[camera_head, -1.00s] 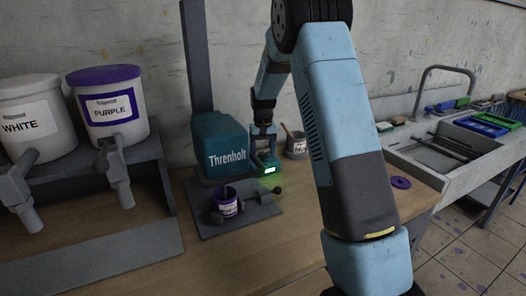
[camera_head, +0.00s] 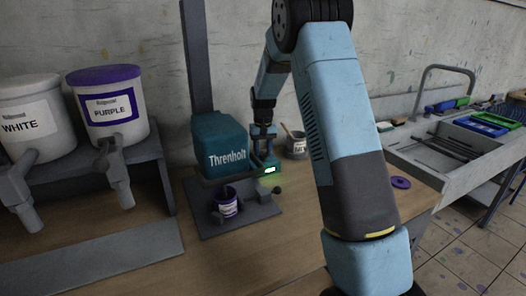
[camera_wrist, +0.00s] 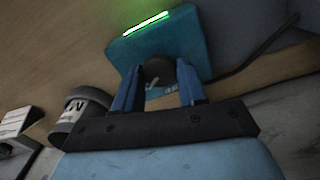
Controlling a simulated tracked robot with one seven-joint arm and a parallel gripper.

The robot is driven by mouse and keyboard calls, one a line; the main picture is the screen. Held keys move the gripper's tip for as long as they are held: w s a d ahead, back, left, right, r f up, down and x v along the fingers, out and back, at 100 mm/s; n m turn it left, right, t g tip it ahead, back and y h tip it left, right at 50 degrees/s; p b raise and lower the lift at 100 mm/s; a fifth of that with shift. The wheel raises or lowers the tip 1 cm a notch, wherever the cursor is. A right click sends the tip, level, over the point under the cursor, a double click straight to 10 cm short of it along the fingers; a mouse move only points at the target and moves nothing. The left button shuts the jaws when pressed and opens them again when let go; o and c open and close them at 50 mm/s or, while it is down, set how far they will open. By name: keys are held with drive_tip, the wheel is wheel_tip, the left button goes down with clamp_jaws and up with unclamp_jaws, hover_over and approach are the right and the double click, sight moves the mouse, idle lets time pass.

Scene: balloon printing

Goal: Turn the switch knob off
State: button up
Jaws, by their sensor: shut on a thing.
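The teal Threnholt machine (camera_head: 220,148) stands on the wooden table by the wall. In front of it at right is its small teal switch box with a lit green display (camera_head: 269,170); the box also shows in the wrist view (camera_wrist: 126,50). A dark round switch knob (camera_wrist: 158,70) sits on that box. My gripper (camera_head: 264,130) is above the box, pointing down. In the wrist view its two blue fingers (camera_wrist: 158,88) are on either side of the knob, shut on it. In the head view the fingers hide the knob.
A grey can (camera_head: 296,147) with a stick stands just right of my gripper. White and purple paint buckets (camera_head: 107,106) are at left, a sink (camera_head: 440,150) at right. The table front is clear.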

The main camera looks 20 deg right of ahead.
sight(263, 153)
drive_tip(key=n, duration=0.5)
drive_tip(key=shift+n, duration=0.3)
drive_tip(key=n, duration=0.6)
idle(0.6)
drive_tip(key=o, duration=1.1)
drive_tip(key=shift+c, duration=0.2)
drive_tip(key=shift+r, duration=0.1)
wheel_tip(263, 153, up, 14)
drive_tip(key=shift+f, duration=0.25)
